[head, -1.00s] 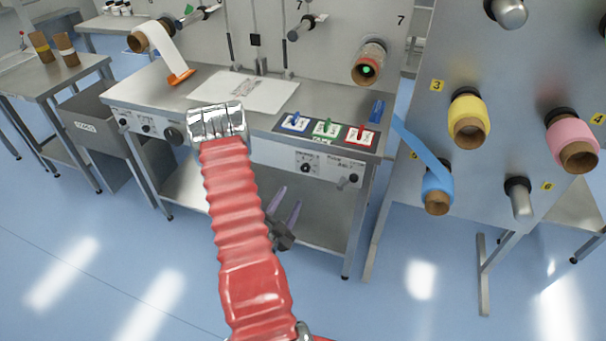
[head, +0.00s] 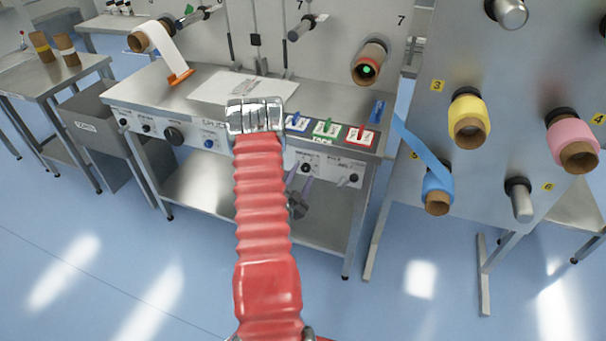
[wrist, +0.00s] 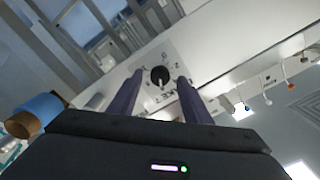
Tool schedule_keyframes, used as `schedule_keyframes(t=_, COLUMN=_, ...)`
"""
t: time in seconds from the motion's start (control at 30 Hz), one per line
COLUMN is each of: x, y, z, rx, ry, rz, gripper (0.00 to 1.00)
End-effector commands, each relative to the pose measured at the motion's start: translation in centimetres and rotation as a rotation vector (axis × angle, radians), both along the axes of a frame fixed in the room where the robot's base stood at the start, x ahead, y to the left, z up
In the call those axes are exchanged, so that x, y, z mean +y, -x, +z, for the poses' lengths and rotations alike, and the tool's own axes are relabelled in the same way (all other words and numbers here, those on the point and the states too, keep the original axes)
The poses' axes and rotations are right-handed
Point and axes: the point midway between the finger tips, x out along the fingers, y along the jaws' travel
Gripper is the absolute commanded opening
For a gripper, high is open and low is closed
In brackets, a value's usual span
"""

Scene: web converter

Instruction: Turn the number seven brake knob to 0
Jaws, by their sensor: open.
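A black knob (wrist: 160,75) with a pale pointer sits on a light, marked plate in the wrist view. In the head view, a small black knob (head: 305,168) shows on the bench's front panel, close to my gripper (head: 300,183). My gripper (wrist: 159,80) is open and empty, its two purple fingers on either side of the knob in the wrist view. I cannot tell whether the fingertips reach past the knob's face.
Another black knob (head: 353,178) is to the right on the same front panel (head: 330,172). Three coloured switches, one of them green (head: 326,128), are on the bench top. A blue roll (head: 437,190) hangs on the rack at right. The floor in front is clear.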

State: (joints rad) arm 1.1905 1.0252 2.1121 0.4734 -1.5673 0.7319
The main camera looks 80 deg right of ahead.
Motion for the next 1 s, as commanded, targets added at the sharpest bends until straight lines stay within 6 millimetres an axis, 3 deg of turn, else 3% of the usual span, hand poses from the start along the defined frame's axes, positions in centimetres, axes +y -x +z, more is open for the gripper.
schedule_keyframes(t=0.2, x=-1.46, y=0.19, z=0.00, rx=0.001, ry=0.000, rz=-0.001, gripper=0.44)
schedule_keyframes(t=0.47, x=-1.51, y=0.20, z=-0.01, rx=0.001, ry=-0.001, rz=-0.001, gripper=0.44)
schedule_keyframes(t=1.0, x=-1.48, y=0.23, z=-0.02, rx=0.001, ry=-0.001, rz=-0.001, gripper=0.07)
